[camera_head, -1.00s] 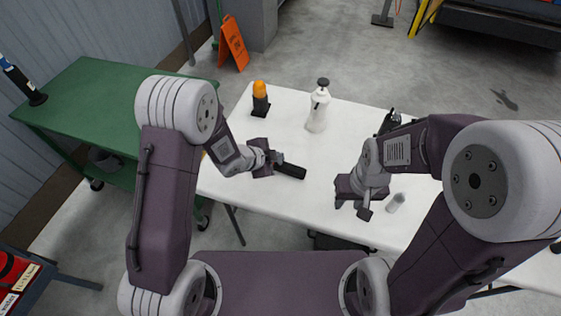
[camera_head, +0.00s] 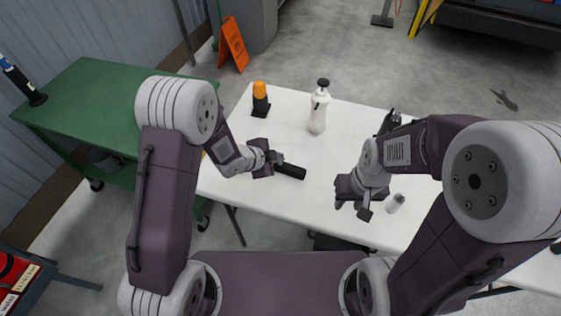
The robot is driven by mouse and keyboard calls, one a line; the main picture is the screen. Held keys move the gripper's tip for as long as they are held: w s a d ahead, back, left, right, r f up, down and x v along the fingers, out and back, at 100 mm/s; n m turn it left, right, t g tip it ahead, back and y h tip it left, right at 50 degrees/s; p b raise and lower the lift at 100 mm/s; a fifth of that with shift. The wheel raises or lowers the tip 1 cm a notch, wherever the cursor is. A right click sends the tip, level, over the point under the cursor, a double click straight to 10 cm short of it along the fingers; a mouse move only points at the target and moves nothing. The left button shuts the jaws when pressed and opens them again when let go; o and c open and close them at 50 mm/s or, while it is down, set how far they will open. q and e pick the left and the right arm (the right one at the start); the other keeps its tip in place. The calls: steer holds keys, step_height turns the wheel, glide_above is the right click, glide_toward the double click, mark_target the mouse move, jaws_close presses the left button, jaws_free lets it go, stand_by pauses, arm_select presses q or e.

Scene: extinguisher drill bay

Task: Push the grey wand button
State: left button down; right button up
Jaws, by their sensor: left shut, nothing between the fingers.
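A dark, wand-like bar (camera_head: 290,171) lies on the white table. Its near-left end is partly hidden by my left gripper (camera_head: 278,159), and no grey button can be made out on it. My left gripper is shut and empty, with its tips at or just above that end of the bar. I cannot tell whether they touch it. My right gripper (camera_head: 351,209) is open and empty over the table's near side, left of a small pale grey cylinder (camera_head: 395,203).
On the white table (camera_head: 330,160) stand an orange-topped beacon (camera_head: 260,98) and a white bottle with a dark knob (camera_head: 319,108). A dark object (camera_head: 389,122) is partly hidden behind my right arm. A green cart (camera_head: 85,105) is at left.

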mark_target(278, 165)
stand_by(0.4)
arm_select(q)
steer(key=shift+f+b, duration=0.5)
steer(key=shift+r, duration=0.15)
steer(key=shift+r+p, duration=0.35)
steer(key=shift+p, duration=0.1)
step_height(278, 165, up, 6)
steer(key=p, duration=0.5)
